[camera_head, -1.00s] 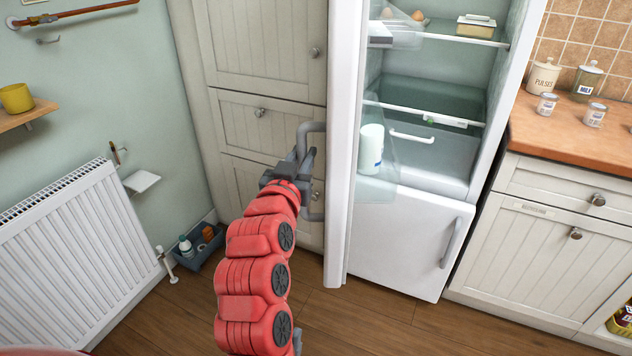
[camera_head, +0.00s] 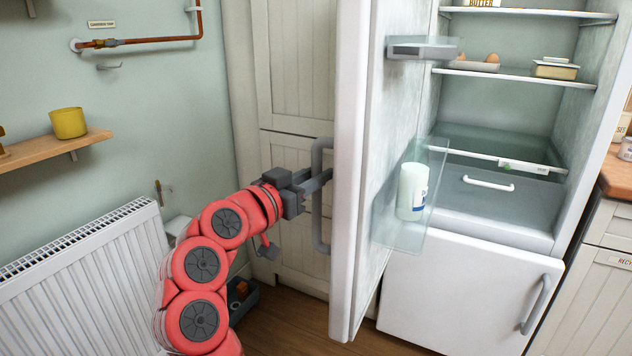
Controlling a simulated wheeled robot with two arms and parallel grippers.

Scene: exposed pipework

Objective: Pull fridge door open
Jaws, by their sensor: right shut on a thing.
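The white fridge door (camera_head: 350,180) stands wide open, swung toward the left and seen nearly edge-on. Its inner side carries a clear shelf with a white bottle (camera_head: 412,190). The grey door handle (camera_head: 320,238) is on the door's outer, left side. My right gripper (camera_head: 322,182), on the red arm, is shut on this handle near its middle; the fingertips are partly hidden. The fridge interior (camera_head: 500,120) shows shelves with eggs, a butter dish and a drawer. My left gripper is not in view.
A white radiator (camera_head: 95,285) and a wooden shelf (camera_head: 45,150) with a yellow pot (camera_head: 69,123) are at the left. Tall cupboards (camera_head: 290,110) stand behind the door. A lower freezer door (camera_head: 465,295) is closed. A counter (camera_head: 618,178) is at the right.

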